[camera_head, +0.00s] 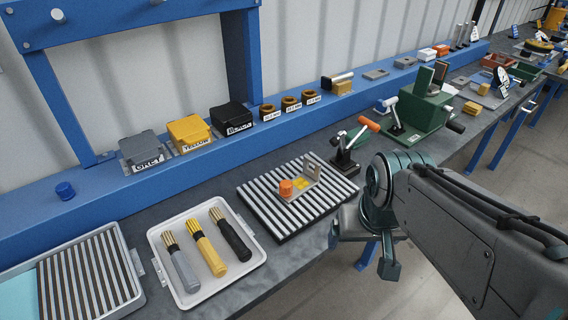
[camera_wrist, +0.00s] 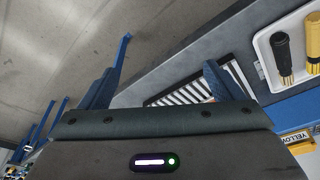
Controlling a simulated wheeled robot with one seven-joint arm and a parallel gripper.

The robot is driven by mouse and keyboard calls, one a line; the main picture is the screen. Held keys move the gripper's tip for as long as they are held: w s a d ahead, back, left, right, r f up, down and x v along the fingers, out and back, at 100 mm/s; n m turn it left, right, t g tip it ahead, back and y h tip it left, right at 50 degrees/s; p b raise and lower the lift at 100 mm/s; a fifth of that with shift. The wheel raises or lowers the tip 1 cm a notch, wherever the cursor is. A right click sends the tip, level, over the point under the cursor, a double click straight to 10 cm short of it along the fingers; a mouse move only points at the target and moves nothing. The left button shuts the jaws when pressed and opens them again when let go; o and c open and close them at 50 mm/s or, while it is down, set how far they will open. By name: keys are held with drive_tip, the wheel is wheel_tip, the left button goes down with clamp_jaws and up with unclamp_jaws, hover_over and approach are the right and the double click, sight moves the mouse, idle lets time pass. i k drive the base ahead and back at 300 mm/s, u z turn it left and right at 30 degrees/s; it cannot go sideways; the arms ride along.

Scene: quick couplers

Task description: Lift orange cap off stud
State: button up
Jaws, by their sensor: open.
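The orange cap (camera_head: 285,187) sits upright on a small grey metal bracket (camera_head: 309,184) with a yellow patch beside it. The bracket stands on a black-and-silver slatted rack (camera_head: 275,224). The stud is hidden, presumably covered by the cap. My gripper (camera_head: 361,252) is off the bench's front edge, to the right of and nearer than the rack. It is apart from the cap. In the wrist view my gripper (camera_wrist: 157,82) has its two blue fingers wide apart with nothing between them.
A white tray (camera_head: 182,293) with three bristled tools lies left of the rack. A toggle clamp (camera_head: 347,150) with an orange handle stands close behind the rack's right end. A green machine (camera_head: 424,112) is farther right. Labelled boxes line the blue rear ledge (camera_head: 100,195).

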sight(286, 186)
drive_tip(key=z, duration=1.9)
drive_tip(key=i, duration=1.95)
drive_tip(key=u, duration=4.25)
drive_tip(key=i, duration=0.5)
drive_tip(key=u, duration=0.05)
